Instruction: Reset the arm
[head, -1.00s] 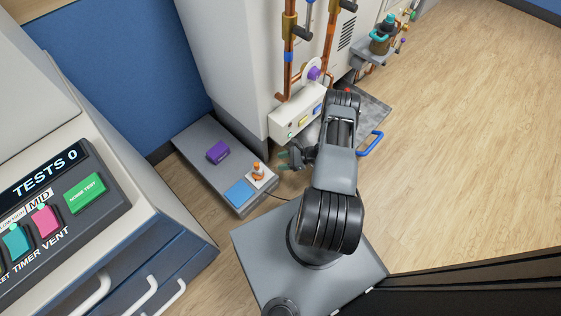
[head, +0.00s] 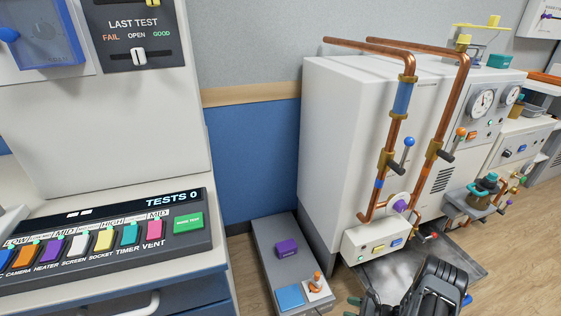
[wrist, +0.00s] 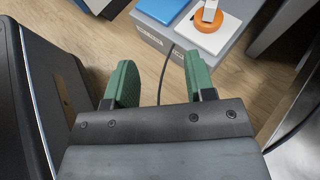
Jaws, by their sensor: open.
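My gripper (wrist: 160,88) shows in the wrist view with its two green fingers spread apart and nothing between them. In the head view only a bit of the gripper (head: 354,303) shows at the bottom edge, beside my dark arm. Ahead of the fingers in the wrist view are a blue pad (wrist: 162,8) and a white plate (wrist: 209,32) with an orange ring (wrist: 208,20). They sit on a low grey bench, and the gripper is apart from them. Most of my arm is below the head view.
A white cabinet (head: 340,140) with copper pipes stands behind my arm. A console with coloured buttons (head: 105,245) is at left. A dark cable (wrist: 165,75) runs past the fingers. Wood floor (head: 530,240) is clear at right.

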